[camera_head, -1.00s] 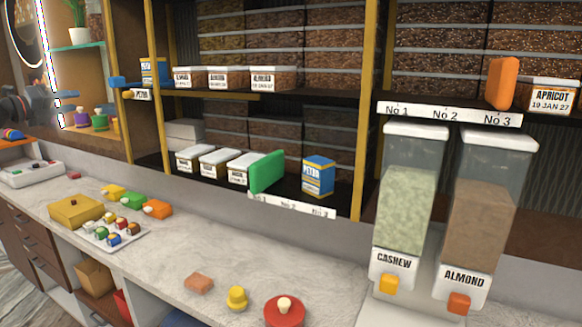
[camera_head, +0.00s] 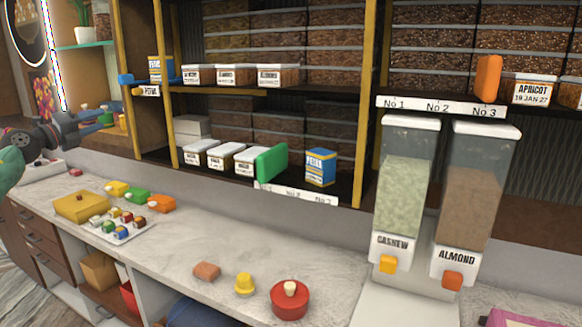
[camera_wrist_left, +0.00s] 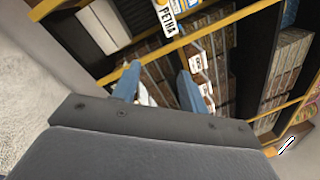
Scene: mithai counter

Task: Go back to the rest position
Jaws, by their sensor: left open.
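My left gripper (camera_head: 95,120) shows at the left edge of the head view, in front of the left end of the shelving and above the counter. Its two blue fingers are apart with nothing between them. In the left wrist view the open fingers (camera_wrist_left: 157,88) point toward the shelves, with containers and a PETHA label (camera_wrist_left: 166,15) beyond them. They touch nothing that I can see. My right gripper is in neither view.
The counter (camera_head: 330,255) holds a yellow box (camera_head: 82,207), a white tray of small coloured pieces (camera_head: 142,231) and a red lidded pot (camera_head: 290,300). Cashew (camera_head: 403,190) and almond (camera_head: 470,200) dispensers stand at the right. Shelves hold labelled tubs and a blue PETHA box (camera_head: 320,167).

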